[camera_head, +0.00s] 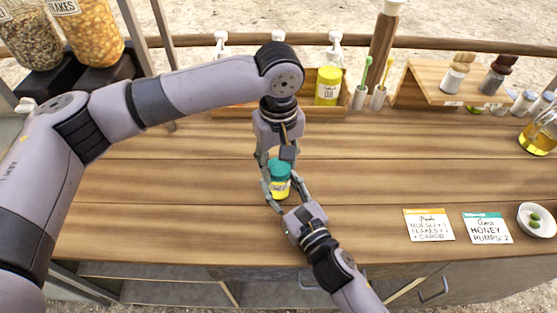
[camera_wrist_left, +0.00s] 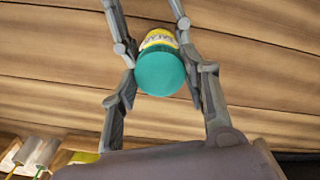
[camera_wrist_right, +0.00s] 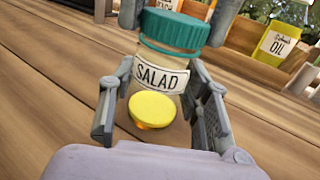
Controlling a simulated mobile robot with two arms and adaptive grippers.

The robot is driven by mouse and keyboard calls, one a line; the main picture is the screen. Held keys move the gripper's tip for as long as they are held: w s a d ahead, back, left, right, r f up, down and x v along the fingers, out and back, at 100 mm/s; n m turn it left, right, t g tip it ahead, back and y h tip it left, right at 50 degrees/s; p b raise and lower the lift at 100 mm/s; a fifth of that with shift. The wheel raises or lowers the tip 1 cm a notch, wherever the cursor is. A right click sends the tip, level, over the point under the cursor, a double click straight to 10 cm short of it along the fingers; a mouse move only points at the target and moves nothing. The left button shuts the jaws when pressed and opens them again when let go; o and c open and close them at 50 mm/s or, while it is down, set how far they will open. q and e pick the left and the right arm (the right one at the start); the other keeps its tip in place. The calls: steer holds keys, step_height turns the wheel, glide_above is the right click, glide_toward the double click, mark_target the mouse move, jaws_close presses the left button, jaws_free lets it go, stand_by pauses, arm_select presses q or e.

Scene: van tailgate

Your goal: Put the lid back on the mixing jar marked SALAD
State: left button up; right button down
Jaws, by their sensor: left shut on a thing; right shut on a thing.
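In the left wrist view the lid (camera_wrist_left: 160,72) shows from above, between the fingers. My left gripper (camera_head: 277,163) reaches down from above and is shut on the lid. My right gripper (camera_head: 277,195) comes from the front right and is shut on the jar body.
A yellow oil tin (camera_head: 327,86) and pump bottles stand in a wooden tray behind. A small wooden shelf (camera_head: 433,82) is at back right. Two recipe cards (camera_head: 429,225) and a white dish (camera_head: 538,221) lie at right. The counter around the jar is clear.

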arm_select(q)
steer(key=c, duration=0.4)
steer(key=m, duration=0.3)
steer(key=shift+c, duration=0.2)
steer(key=m, duration=1.2)
steer(key=shift+f, duration=0.1)
steer(key=m, duration=1.6)
steer(key=o, duration=1.3)
